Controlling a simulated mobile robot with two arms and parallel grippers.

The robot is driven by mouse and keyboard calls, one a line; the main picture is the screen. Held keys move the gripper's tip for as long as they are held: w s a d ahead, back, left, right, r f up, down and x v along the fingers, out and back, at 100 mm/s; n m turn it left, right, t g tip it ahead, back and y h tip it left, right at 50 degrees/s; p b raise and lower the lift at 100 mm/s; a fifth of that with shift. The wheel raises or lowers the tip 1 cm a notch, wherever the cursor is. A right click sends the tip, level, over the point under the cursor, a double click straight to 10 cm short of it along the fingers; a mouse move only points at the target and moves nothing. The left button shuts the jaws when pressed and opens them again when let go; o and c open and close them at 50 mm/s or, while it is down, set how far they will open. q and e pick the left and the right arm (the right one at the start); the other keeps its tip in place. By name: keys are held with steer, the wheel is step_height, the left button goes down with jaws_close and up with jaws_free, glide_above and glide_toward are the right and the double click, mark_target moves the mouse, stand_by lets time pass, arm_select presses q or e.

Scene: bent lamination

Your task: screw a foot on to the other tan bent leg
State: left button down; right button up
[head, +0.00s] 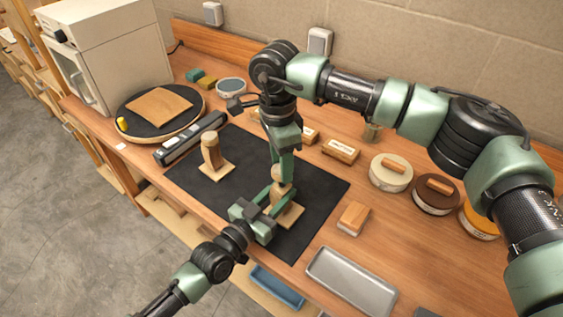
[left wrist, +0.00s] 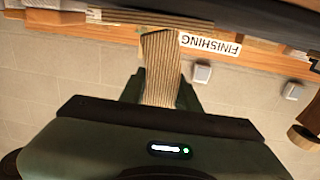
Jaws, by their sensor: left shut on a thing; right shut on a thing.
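One tan bent leg (head: 287,213) stands on the black mat, partly hidden by the grippers. My left gripper (head: 271,196), coming in from the left and front, is shut on it. The left wrist view shows the leg's striped laminated edge (left wrist: 160,72) between the fingers. My right gripper (head: 283,166) reaches down from above and is shut on a small round tan foot (head: 282,173) at the top of this leg. The contact between foot and leg is too small to judge. Another tan bent leg (head: 212,157) stands apart on the left, with a rounded piece on top.
The black mat (head: 325,190) has bare room on its right. A grey tray (head: 350,282) lies at the front right. Round tins (head: 391,180) and a sanding block (head: 353,215) stand right. A dark long tool (head: 190,138) and a round turntable (head: 150,128) lie left.

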steer(key=shift+f, duration=0.85)
steer(key=shift+d+f, duration=0.15)
steer(key=shift+f, duration=0.45)
